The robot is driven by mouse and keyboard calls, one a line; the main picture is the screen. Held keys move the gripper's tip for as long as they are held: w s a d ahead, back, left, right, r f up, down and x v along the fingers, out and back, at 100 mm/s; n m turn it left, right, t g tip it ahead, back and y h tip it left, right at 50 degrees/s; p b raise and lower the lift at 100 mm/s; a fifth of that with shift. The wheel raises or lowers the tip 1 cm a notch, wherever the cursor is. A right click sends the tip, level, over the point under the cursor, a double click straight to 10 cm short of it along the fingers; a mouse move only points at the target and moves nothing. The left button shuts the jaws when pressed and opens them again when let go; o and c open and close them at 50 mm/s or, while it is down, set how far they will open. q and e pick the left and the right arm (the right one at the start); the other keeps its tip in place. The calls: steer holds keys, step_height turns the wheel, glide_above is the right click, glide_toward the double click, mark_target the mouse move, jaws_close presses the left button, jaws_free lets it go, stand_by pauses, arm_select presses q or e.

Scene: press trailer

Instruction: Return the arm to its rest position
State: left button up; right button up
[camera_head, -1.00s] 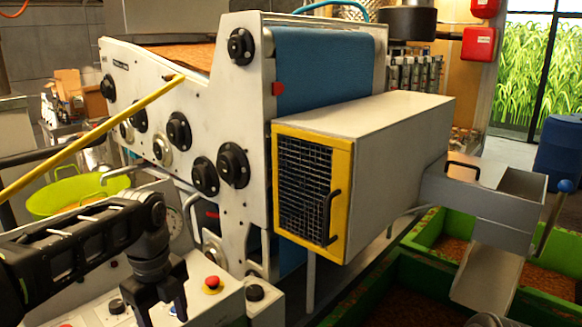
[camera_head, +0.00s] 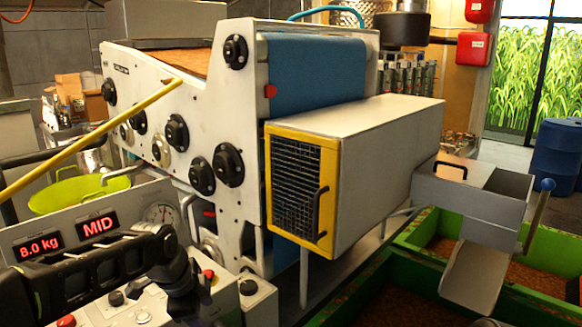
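My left arm comes in from the lower left, and its black gripper (camera_head: 196,306) is low over the control panel (camera_head: 228,305) of the press. Its fingertips are dark and run down to the bottom edge, so I cannot see whether they are apart. I see nothing held in it. A red button (camera_head: 209,275) and a black knob (camera_head: 248,287) sit just right of the gripper. My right gripper is not in view.
Red displays read 8.0 kg (camera_head: 39,246) and MID (camera_head: 98,226), beside a round gauge (camera_head: 158,213). The white press (camera_head: 190,110) stands behind. A yellow-framed mesh box (camera_head: 297,190) and green bins (camera_head: 420,240) are at the right. A yellow bar (camera_head: 90,140) crosses the left.

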arm_select(q)
steer(key=s+d+f+n+h+b, duration=0.1)
steer(key=s+d+f+n, duration=0.15)
steer(key=f+n, duration=0.45)
steer(key=s+d+f+n+h, duration=0.15)
steer(key=d+f, duration=0.25)
steer(key=f, duration=0.8)
steer(key=s+d+f+n+b, duration=0.1)
steer(key=s+d+f+n, duration=0.2)
steer(key=f+n, duration=0.45)
steer(key=s+f+n+g+b, duration=0.1)
steer(key=s+f, duration=0.7)
steer(key=s, duration=0.3)
steer(key=s+d+f+n+g+b, duration=0.1)
steer(key=s+f+g, duration=0.1)
steer(key=s+f, duration=0.7)
steer(key=shift+s, duration=1.1)
steer(key=shift+d+y, duration=0.1)
steer(key=shift+y, duration=0.15)
